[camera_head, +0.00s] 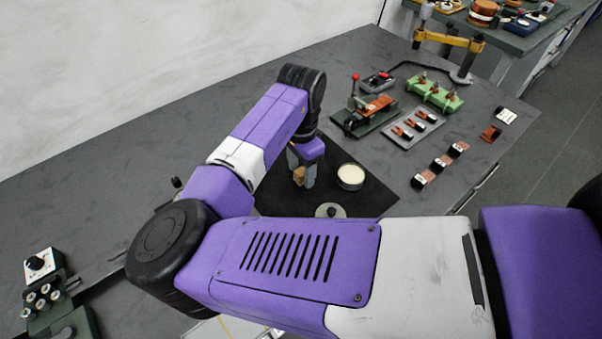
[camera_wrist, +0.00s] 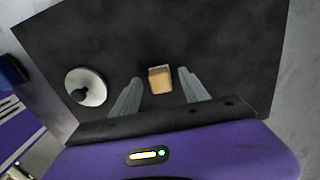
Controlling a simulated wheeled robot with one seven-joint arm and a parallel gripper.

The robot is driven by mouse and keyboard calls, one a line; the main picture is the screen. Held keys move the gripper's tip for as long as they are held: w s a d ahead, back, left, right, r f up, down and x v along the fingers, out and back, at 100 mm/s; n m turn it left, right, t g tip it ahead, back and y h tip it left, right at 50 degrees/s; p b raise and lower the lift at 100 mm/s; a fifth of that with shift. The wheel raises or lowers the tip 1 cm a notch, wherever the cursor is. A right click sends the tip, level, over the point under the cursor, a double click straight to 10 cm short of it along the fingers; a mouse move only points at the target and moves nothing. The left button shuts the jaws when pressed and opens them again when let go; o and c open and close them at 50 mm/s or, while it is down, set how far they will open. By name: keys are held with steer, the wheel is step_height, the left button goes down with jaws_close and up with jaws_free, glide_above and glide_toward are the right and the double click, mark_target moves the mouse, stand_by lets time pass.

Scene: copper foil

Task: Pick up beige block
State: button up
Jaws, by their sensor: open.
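The beige block (camera_wrist: 160,79) is a small tan block on the dark mat (camera_wrist: 225,35) in the wrist view. My gripper (camera_wrist: 158,80) is open, with one finger on each side of the block and visible gaps between them. In the head view, my gripper (camera_head: 302,180) points down over the mat (camera_head: 378,190). The block (camera_head: 298,174) shows there between the fingers, partly hidden by them. I cannot tell how high the fingertips are above the mat.
A round container with a cream top (camera_head: 350,176) stands right of my gripper. A pale disc with a dark knob (camera_head: 331,211) lies nearer on the mat; it also shows in the wrist view (camera_wrist: 86,87). A lever tool (camera_head: 364,110) and green fixture (camera_head: 434,95) stand farther back.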

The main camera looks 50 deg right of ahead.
mark_target(301, 171)
steer(key=shift+f, duration=0.2)
jaws_close()
steer(key=shift+r, duration=0.15)
step_height(301, 171, up, 20)
steer(key=shift+b, duration=0.35)
stand_by(0.4)
steer(key=c, duration=0.9)
jaws_free()
jaws_close()
